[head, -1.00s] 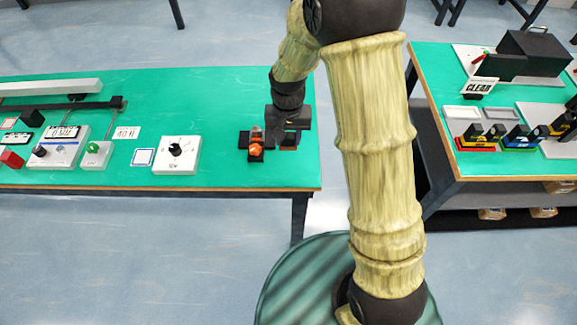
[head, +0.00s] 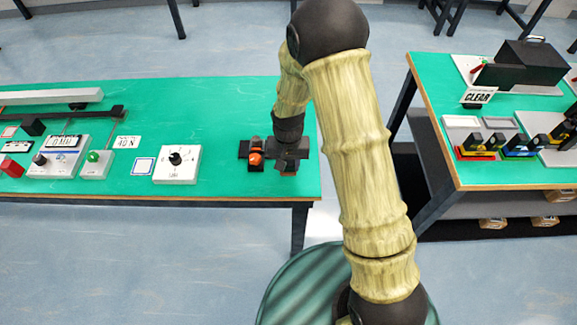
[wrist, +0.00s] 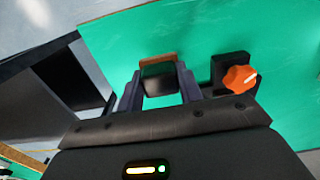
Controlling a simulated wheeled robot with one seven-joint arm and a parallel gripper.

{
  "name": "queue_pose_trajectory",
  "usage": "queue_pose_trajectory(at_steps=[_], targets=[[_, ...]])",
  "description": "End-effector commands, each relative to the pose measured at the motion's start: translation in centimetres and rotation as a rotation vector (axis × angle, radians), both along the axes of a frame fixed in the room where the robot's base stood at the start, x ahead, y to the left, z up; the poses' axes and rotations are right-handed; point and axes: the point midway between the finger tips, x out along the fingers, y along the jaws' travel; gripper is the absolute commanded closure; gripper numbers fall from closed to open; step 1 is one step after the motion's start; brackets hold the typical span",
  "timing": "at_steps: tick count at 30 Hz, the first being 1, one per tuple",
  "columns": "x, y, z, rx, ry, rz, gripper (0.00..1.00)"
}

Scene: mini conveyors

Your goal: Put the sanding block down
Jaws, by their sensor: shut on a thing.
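The sanding block (wrist: 159,80), dark with a brown edge, sits between the two fingers of my gripper (wrist: 158,88) in the wrist view. The fingers are shut on it. In the head view my gripper (head: 288,165) is over the right end of the green conveyor table (head: 225,110), just right of a black fixture with an orange knob (head: 255,158). The block cannot be made out clearly there. I cannot tell whether it touches the table. The orange knob also shows right of my fingers in the wrist view (wrist: 240,78).
A white box with a black dial (head: 177,165) stands left of the fixture. Control boxes and a bar lie farther left. The table's front and right edges are near my gripper. A second green table (head: 440,100) with a CLEAR sign (head: 478,96) stands at right, across a gap.

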Motion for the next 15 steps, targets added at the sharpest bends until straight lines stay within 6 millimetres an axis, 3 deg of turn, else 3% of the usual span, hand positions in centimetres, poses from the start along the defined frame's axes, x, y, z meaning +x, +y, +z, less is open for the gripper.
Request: queue_pose_trajectory(at_steps=[4, 15], targets=[[0.0, 0.0, -1.8, 0.000, 0.001, 0.000, 0.93], [0.0, 0.0, -2.2, 0.000, 0.000, 0.000, 0.93]])
